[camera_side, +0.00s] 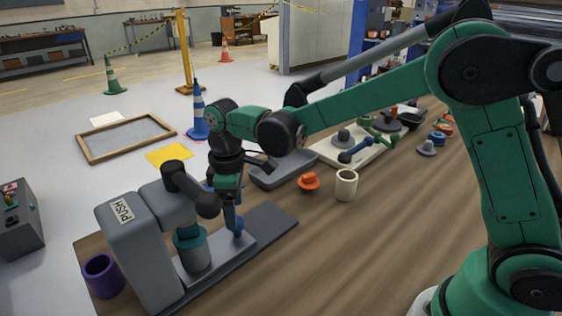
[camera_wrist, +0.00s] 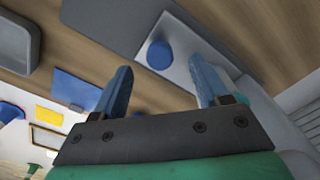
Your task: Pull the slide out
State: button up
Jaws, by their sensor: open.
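A grey press machine (camera_side: 130,235) marked PUSH stands at the table's left edge, with a long dark lever and a teal-collared cylinder. Its light grey slide (camera_side: 222,258) lies on a dark base plate (camera_side: 272,224). A blue knob (camera_side: 238,229) stands on the slide. My gripper (camera_side: 231,222) points down at the knob. In the wrist view, my open blue fingers (camera_wrist: 160,67) are on either side of the blue knob (camera_wrist: 159,55) in the picture, with the light slide (camera_wrist: 182,72) beneath. I cannot tell whether a finger touches the knob.
The lever (camera_side: 190,190) is close beside my gripper. A purple cup (camera_side: 102,275) stands left of the press. An orange piece (camera_side: 309,182), a cream cup (camera_side: 346,185) and a grey tray (camera_side: 284,170) lie beyond.

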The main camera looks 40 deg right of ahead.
aim_at(212, 245)
jog(key=shift+f, duration=1.5)
grip_shut()
